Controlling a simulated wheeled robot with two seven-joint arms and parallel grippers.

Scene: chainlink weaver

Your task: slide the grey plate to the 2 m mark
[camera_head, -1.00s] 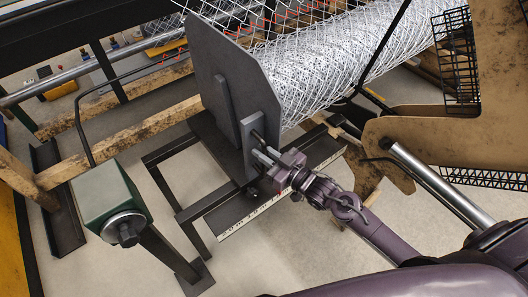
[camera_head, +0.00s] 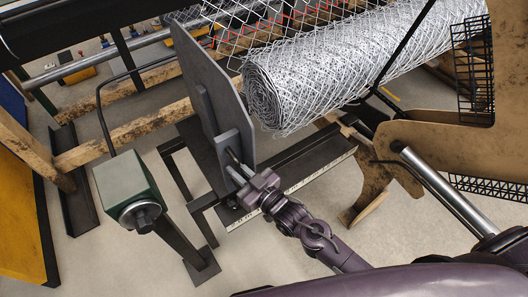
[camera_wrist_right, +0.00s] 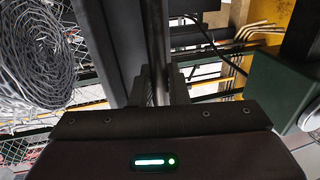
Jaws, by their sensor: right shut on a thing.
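The grey plate (camera_head: 190,78) is a tall upright sheet standing on a dark rail (camera_head: 297,155) at the left end of the wire mesh roll (camera_head: 320,75). A gap shows between the plate and the roll's end. A pale marked scale (camera_head: 300,183) runs along the rail's front edge; its figures are too small to read. My right gripper (camera_head: 240,172) is shut on the handle bar (camera_head: 232,155) on the plate's near face. In the right wrist view the dark bar (camera_wrist_right: 157,40) passes between its fingers (camera_wrist_right: 158,88). My left gripper is out of view.
A green box (camera_head: 125,180) on a dark post stands left of the rail. A wooden side panel (camera_head: 440,145) and a metal rod (camera_head: 448,190) stand at right. A yellow panel (camera_head: 22,220) is at far left. Bare floor lies in front.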

